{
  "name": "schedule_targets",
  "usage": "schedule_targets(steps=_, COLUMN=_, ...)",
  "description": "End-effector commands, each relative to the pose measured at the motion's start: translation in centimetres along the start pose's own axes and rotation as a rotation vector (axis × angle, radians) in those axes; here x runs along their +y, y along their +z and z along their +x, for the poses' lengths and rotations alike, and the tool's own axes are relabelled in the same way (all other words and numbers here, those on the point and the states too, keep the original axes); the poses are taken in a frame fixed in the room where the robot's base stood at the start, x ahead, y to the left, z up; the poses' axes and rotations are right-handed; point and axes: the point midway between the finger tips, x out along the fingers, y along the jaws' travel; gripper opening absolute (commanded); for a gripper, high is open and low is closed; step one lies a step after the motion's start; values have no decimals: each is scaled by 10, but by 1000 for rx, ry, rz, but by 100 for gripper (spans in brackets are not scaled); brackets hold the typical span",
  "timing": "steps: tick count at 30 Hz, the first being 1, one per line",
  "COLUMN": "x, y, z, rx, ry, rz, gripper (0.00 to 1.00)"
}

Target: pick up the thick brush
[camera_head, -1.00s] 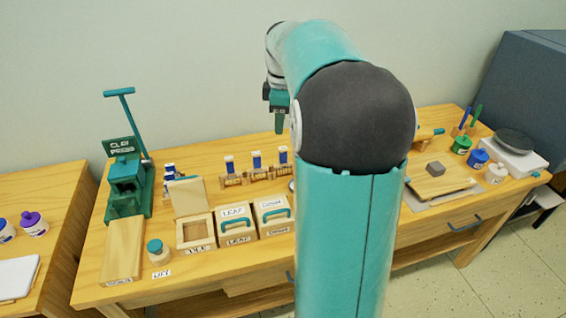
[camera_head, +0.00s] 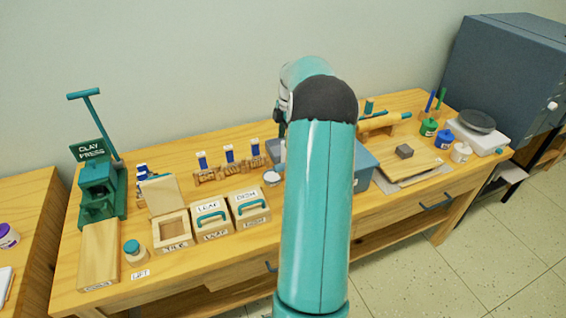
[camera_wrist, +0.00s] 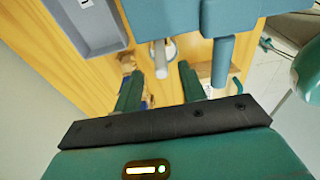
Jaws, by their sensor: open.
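I cannot tell which is the thick brush. My gripper is hidden behind my arm in the head view. In the wrist view my gripper (camera_wrist: 158,74) shows two dark green fingers set apart, with nothing clearly held.
Jars (camera_head: 428,128), a scale (camera_head: 478,122) and a board with a grey block (camera_head: 404,151) crowd the table's right side. A blue-grey box (camera_head: 365,165) is partly behind my arm. Lidded boxes (camera_head: 211,217) and a clay press (camera_head: 98,190) stand left. A grey tray shows in the wrist view (camera_wrist: 88,28).

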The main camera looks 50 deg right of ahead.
Motion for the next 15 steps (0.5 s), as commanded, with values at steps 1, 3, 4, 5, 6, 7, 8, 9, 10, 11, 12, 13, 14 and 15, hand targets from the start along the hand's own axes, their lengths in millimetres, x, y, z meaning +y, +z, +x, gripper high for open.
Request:
schedule_targets(steps=1, x=0, y=0, z=5, rx=0, ry=-1, rz=0, gripper=41)
schedule_targets(steps=3, x=0, y=-1, z=9, rx=-1, ry=1, rz=-1, gripper=41)
schedule_targets(steps=4, x=0, y=-1, z=11, rx=-1, ry=1, rz=-1, gripper=41)
schedule_targets(steps=5, x=0, y=-1, z=13, rx=0, ry=0, rz=-1, gripper=41)
schedule_targets(steps=6, x=-1, y=-1, z=18, rx=0, ry=-2, rz=-2, gripper=41)
schedule_targets(steps=7, x=-1, y=-2, z=22, rx=0, ry=-3, rz=-2, gripper=41)
schedule_targets(steps=8, x=-1, y=-2, z=26, rx=0, ry=-3, rz=-3, gripper=41)
schedule_targets(steps=9, x=-2, y=-2, z=33, rx=1, ry=-3, rz=-3, gripper=41)
schedule_targets(steps=10, x=-2, y=-2, z=38, rx=1, ry=-3, rz=-3, gripper=41)
schedule_targets(steps=11, x=-2, y=-2, z=42, rx=0, ry=-3, rz=-3, gripper=41)
schedule_targets(steps=12, x=-2, y=-2, z=48, rx=0, ry=-3, rz=-4, gripper=41)
schedule_targets(steps=13, x=-2, y=-2, z=52, rx=0, ry=-3, rz=-3, gripper=41)
schedule_targets(steps=14, x=-2, y=-2, z=55, rx=0, ry=-2, rz=-3, gripper=41)
schedule_targets(steps=15, x=-1, y=-1, z=58, rx=-1, ry=-1, rz=-3, gripper=41)
